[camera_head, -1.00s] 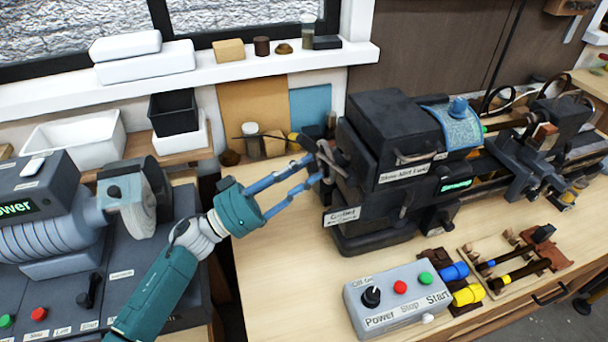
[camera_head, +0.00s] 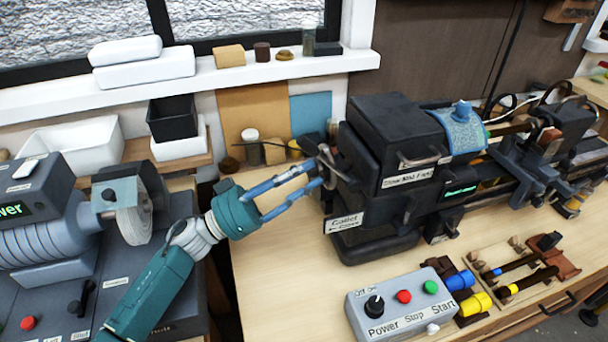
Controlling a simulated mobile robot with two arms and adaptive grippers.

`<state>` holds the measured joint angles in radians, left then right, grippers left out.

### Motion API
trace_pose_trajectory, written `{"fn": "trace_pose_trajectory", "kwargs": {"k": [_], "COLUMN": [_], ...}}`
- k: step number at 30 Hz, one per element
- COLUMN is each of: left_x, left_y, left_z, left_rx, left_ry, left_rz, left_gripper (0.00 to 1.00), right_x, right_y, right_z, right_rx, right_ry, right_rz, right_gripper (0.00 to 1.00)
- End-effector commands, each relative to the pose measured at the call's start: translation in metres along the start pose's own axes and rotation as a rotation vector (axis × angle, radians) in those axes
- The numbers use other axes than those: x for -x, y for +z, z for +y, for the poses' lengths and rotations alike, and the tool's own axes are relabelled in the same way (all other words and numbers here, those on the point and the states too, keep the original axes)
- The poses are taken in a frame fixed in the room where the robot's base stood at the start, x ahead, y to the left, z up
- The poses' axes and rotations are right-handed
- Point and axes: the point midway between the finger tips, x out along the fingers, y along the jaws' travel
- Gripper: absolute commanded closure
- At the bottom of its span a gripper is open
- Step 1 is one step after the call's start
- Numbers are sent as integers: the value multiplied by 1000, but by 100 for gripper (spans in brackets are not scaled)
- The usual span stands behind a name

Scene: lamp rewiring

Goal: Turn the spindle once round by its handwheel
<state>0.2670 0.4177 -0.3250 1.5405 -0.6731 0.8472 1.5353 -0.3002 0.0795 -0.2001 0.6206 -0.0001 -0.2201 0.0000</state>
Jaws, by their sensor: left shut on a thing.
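The dark lathe headstock (camera_head: 392,140) stands on the wooden bench. The handwheel (camera_head: 333,163) is on the left end of its spindle, small and partly hidden behind my fingers. My left gripper (camera_head: 324,168) reaches in from the lower left, its blue fingers shut on the handwheel's rim. A "Collet" label (camera_head: 346,222) is on the headstock just below the fingertips. My right gripper does not show.
A control box (camera_head: 402,300) with a knob and red and green buttons sits at the bench front. Tools lie on a tray (camera_head: 508,275) to its right. A grinder (camera_head: 130,205) stands at left. Bare bench (camera_head: 275,275) lies below my gripper.

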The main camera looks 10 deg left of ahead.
Motion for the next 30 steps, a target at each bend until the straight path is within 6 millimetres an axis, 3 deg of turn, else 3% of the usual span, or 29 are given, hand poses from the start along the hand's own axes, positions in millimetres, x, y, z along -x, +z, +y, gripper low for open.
{"fn": "trace_pose_trajectory", "kwargs": {"k": [1, 5, 6, 8, 21, 25, 30], "left_x": [-2, -2, -2, -2, -2, -7, -20], "left_y": [-12, -12, -12, -12, -8, -22, -55], "left_z": [-3, -3, -3, -3, -1, 2, 7], "left_rx": [-6, -6, -6, -5, -2, -6, -8], "left_ry": [-5, -5, -5, -4, -1, 1, 1], "left_rz": [19, 19, 19, 18, 9, 8, 10], "left_gripper": [98, 98, 64, 56, 56, 56, 56], "right_x": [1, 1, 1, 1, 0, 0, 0], "right_y": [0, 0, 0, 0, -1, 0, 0], "right_z": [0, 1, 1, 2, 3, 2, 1], "right_rx": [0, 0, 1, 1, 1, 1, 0], "right_ry": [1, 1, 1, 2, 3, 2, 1], "right_rz": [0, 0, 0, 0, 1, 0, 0], "right_gripper": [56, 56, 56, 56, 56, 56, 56]}}
